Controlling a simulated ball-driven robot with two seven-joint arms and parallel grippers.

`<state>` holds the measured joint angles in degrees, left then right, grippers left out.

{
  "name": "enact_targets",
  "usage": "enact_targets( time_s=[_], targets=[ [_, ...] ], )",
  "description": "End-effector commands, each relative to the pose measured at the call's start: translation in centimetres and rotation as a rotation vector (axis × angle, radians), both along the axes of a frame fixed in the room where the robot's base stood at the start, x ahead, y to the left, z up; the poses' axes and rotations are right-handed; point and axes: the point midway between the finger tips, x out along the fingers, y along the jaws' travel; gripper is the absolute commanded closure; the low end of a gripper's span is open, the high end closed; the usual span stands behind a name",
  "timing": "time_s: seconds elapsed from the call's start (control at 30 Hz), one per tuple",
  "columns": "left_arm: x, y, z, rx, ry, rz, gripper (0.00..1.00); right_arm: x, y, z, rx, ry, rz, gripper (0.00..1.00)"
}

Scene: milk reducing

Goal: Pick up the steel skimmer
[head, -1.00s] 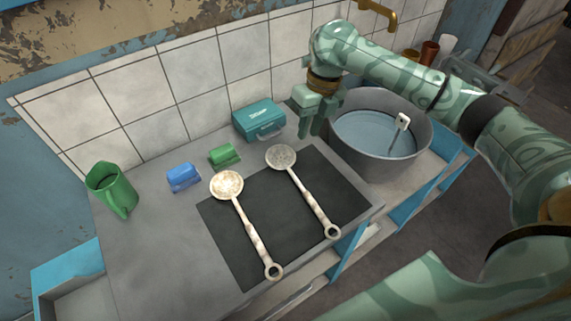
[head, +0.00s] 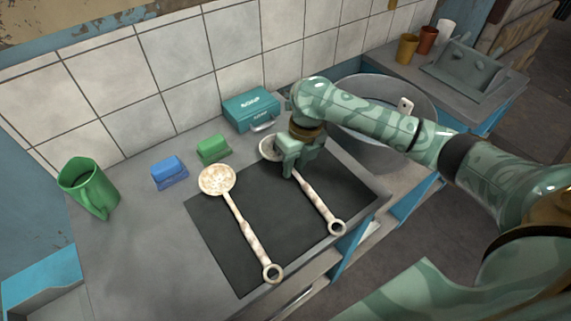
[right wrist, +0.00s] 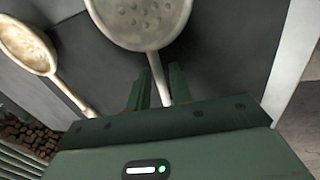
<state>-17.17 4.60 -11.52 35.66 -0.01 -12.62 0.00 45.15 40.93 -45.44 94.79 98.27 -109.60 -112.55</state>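Two long-handled skimmers lie on a dark mat (head: 275,212). The right skimmer (head: 318,203) looks greyer, and my gripper hides part of its head and upper handle. The left skimmer (head: 217,180) has a browner, speckled head; it also shows at the left of the right wrist view (right wrist: 28,45). My right gripper (head: 296,174) is over the right skimmer's handle, just below its head. In the right wrist view its open fingers (right wrist: 158,88) stand on either side of the handle, below the perforated head (right wrist: 140,16). Contact cannot be told. My left gripper is not in view.
A teal box (head: 250,108), a green block (head: 213,149), a blue block (head: 169,172) and a green mug (head: 89,187) stand behind and left of the mat. A large metal basin (head: 425,98) stands right, partly behind my arm. The counter's left front is clear.

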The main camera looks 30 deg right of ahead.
Motion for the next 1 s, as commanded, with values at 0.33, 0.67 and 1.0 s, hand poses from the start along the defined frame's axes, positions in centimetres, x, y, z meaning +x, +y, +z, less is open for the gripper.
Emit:
enact_targets(
  time_s=[0.33,0.67,1.0],
  targets=[
    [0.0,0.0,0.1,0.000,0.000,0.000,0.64,0.0,0.0,0.1,-0.001,-0.001,0.000,1.00],
    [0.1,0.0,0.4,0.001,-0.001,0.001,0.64,0.0,0.0,0.7,-0.002,-0.003,-0.001,1.00],
    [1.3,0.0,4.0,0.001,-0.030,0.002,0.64,-2.0,-1.5,6.9,-0.005,-0.008,0.000,1.00]
  ],
)
